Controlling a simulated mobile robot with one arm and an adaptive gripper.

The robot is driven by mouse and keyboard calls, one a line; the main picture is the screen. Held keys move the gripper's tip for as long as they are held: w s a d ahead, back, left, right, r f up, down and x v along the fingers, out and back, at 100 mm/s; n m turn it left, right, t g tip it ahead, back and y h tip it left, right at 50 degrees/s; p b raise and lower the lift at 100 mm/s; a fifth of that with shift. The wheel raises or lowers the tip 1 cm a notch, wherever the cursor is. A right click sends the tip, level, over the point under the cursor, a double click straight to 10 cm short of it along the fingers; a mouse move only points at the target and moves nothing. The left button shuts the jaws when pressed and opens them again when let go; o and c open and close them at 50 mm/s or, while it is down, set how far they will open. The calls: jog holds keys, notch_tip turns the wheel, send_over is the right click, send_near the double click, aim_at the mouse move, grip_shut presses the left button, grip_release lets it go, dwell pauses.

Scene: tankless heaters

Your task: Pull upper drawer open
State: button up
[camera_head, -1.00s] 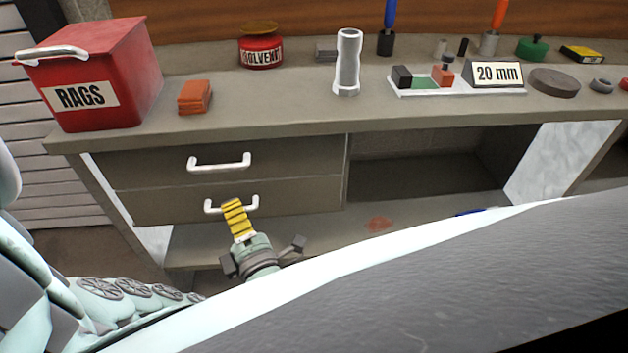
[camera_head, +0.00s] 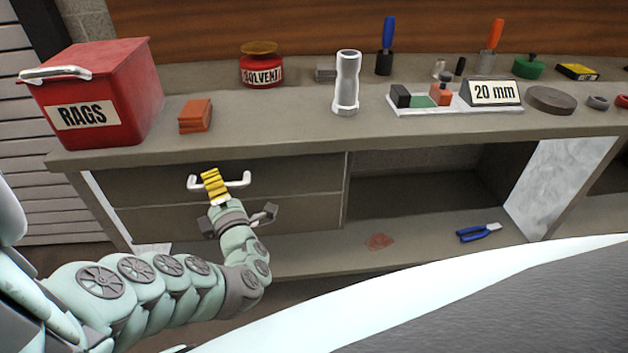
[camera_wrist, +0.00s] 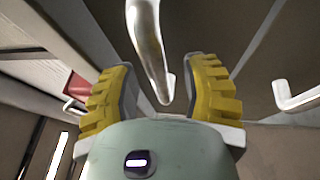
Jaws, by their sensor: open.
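The upper drawer (camera_head: 295,172) is under the left part of the workbench, its front flush with the bench. Its white bar handle (camera_head: 238,183) is partly hidden behind my gripper (camera_head: 211,175). In the wrist view, my gripper (camera_wrist: 161,66) is open, with its yellow ribbed fingers on either side of the upper handle (camera_wrist: 148,40). The handle's end lies between the fingers, with visible gaps to both. The lower drawer (camera_head: 300,208) is just below and looks shut; its handle is hidden by my arm in the head view.
The bench top (camera_head: 270,128) holds a red RAGS bin (camera_head: 110,95), an orange block (camera_head: 195,115), a metal cylinder (camera_head: 347,85) and a 20 mm sign (camera_head: 493,92). Blue pliers (camera_head: 478,232) lie on the low shelf. Another white handle (camera_wrist: 297,97) shows at right in the wrist view.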

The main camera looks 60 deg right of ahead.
jog(key=shift+w, duration=0.2)
grip_shut()
dwell(0.4)
